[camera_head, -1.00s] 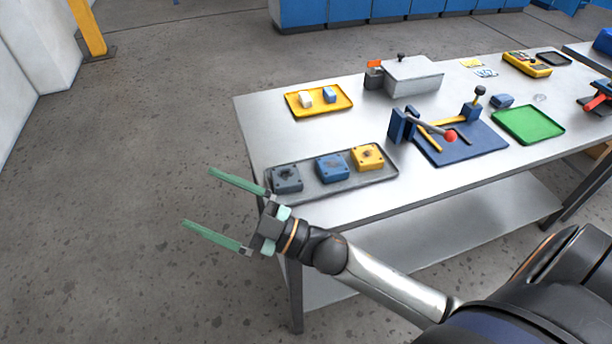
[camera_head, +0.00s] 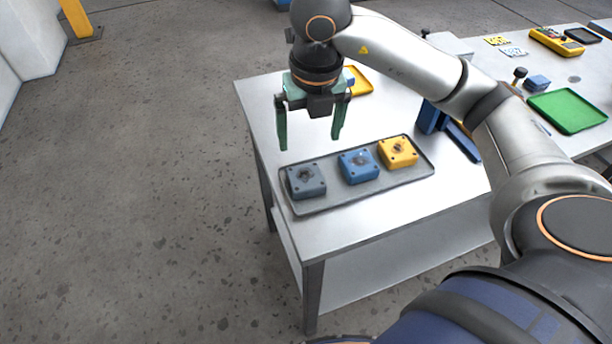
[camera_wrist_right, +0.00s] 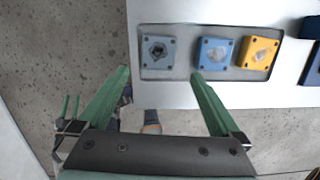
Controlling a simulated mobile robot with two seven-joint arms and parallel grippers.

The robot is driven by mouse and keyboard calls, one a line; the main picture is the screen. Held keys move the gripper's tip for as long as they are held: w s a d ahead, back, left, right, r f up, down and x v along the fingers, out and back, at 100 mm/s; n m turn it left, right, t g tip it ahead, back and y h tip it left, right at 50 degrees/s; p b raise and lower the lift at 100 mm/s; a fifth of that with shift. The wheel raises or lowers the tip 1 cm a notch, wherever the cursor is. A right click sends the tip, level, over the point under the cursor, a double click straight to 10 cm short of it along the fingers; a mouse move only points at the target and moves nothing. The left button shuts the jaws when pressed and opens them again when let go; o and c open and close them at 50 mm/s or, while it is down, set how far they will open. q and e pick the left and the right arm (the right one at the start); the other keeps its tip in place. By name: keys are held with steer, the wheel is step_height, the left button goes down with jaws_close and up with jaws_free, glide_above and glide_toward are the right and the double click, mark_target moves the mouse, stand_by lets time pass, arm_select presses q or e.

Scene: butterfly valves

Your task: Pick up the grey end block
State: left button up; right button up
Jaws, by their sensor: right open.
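The grey end block (camera_head: 305,180) sits in the left end of the grey tray (camera_head: 400,185), with a dark round recess in its top. It also shows in the right wrist view (camera_wrist_right: 158,50), in the tray's left end. My right gripper (camera_head: 309,143) is open and empty, pointing down, above the tabletop near the grey block and apart from it. Its green fingers also show in the wrist view (camera_wrist_right: 160,72). A blue block (camera_head: 358,166) and a yellow block (camera_head: 397,152) sit in the same tray to the right. My left gripper is not in view.
A yellow tray (camera_head: 363,86) is partly hidden behind my right gripper. A blue fixture (camera_head: 430,117) stands right of the grey tray, partly covered by my arm. A green tray (camera_head: 568,110) lies farther right. The table's left edge is close to the grey block.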

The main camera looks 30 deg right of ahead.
glide_above(306, 176)
steer(key=f, duration=0.7)
steer(key=shift+s, duration=0.4)
steer(key=f, duration=0.5)
steer(key=shift+w, duration=0.25)
steer(key=c, duration=1.5)
steer(key=shift+c, duration=0.3)
steer(key=shift+r, duration=0.2)
